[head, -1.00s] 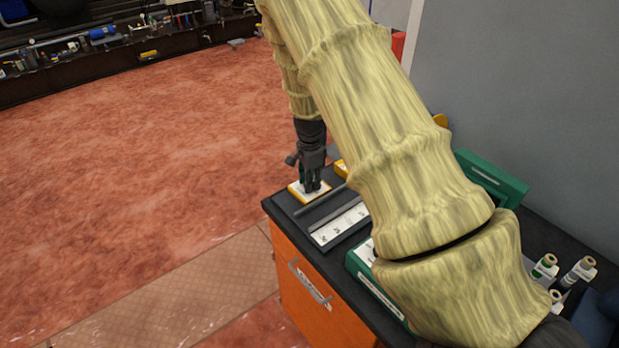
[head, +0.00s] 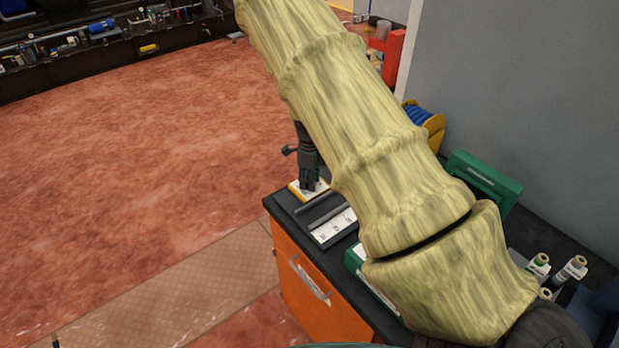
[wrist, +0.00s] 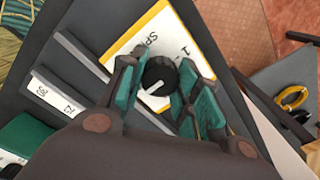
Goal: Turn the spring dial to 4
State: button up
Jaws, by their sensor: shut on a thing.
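The spring dial is a round black knob (wrist: 160,76) with a white pointer line, on a white plate with a yellow edge (wrist: 143,31). Part of the plate's lettering shows, "SPR" and a "1"; the rest is hidden by my fingers. In the wrist view my gripper (wrist: 162,92) has its teal-padded fingers on both sides of the knob, shut on it. The pointer line slants toward the lower left of that view. In the head view my gripper (head: 309,184) points down onto the plate (head: 295,190) at the cabinet top's far left corner; the knob is hidden there.
The dark cabinet top (head: 284,203) has orange drawers (head: 305,290) below. A white labelled strip (head: 333,227) lies beside the dial plate. A green case (head: 484,180), a blue spool in a yellow holder (head: 420,117) and several small spools stand farther right. My arm covers much of the top.

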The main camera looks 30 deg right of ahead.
jog(key=shift+d+r, duration=0.1)
dwell(0.3)
jog(key=o, duration=1.1)
jog(key=shift+c, duration=0.2)
notch_tip(320, 180, up, 12)
